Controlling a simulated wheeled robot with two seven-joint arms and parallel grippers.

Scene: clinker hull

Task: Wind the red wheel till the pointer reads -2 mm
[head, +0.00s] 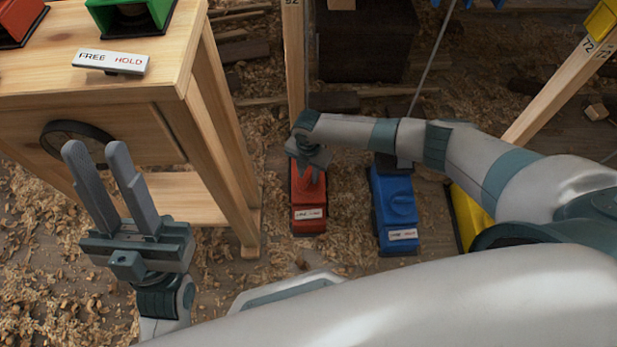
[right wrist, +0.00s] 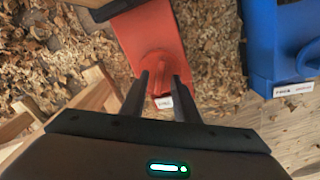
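A red unit (head: 309,212) with a small white label stands on the floor between the wooden posts. The right wrist view shows its red wheel (right wrist: 157,64), a round knob with a raised grip. My right gripper (head: 310,165) is over the red unit from above. In the right wrist view its two dark fingers (right wrist: 161,76) are apart, one on each side of the wheel's grip; I cannot tell whether they touch it. No pointer or millimetre scale can be made out. My left gripper (head: 97,150) is open and empty, in front of the wooden bench.
A blue unit (head: 394,208) with its own knob stands right of the red one, and a yellow unit (head: 468,215) is further right. The wooden bench (head: 150,85) at left carries a FREE/HOLD sign (head: 111,61) and green and red housings. Shavings cover the floor.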

